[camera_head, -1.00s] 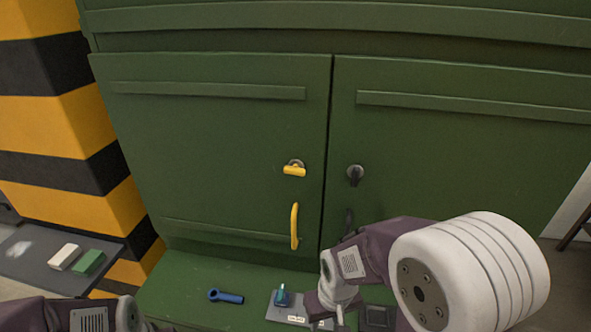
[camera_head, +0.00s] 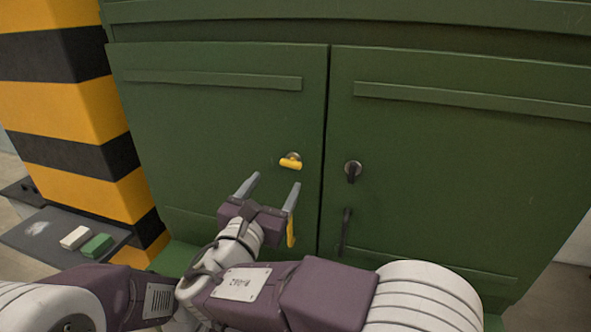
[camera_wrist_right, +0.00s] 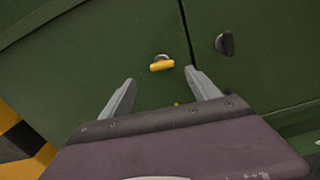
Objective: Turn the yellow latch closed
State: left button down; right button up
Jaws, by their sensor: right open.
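The yellow latch (camera_head: 291,164) is on the left green cabinet door near its right edge, its yellow bar lying roughly horizontal on a round metal base. It also shows in the right wrist view (camera_wrist_right: 162,66), just beyond and between the fingertips. My right gripper (camera_head: 274,183) is open and empty, below and a little left of the latch in the head view, its fingers pointing up toward it. No contact with the latch shows. My left arm shows at the lower left, but its gripper cannot be seen.
A yellow handle (camera_head: 291,232) below the latch is partly hidden by my right gripper. The right door has a black latch (camera_head: 352,170) and a black handle (camera_head: 343,230). A striped pillar (camera_head: 75,100) and a grey shelf (camera_head: 40,232) with white and green blocks stand at left.

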aim_at(290, 165)
jog(key=p+x, duration=0.2)
jog(key=x, duration=0.6)
jog(key=shift+d, duration=0.15)
jog(key=shift+w+d+f, duration=0.1)
jog(key=shift+w, duration=0.3)
jog(key=shift+s, duration=0.1)
jog(key=c, duration=1.4)
jog(key=shift+o, duration=0.2)
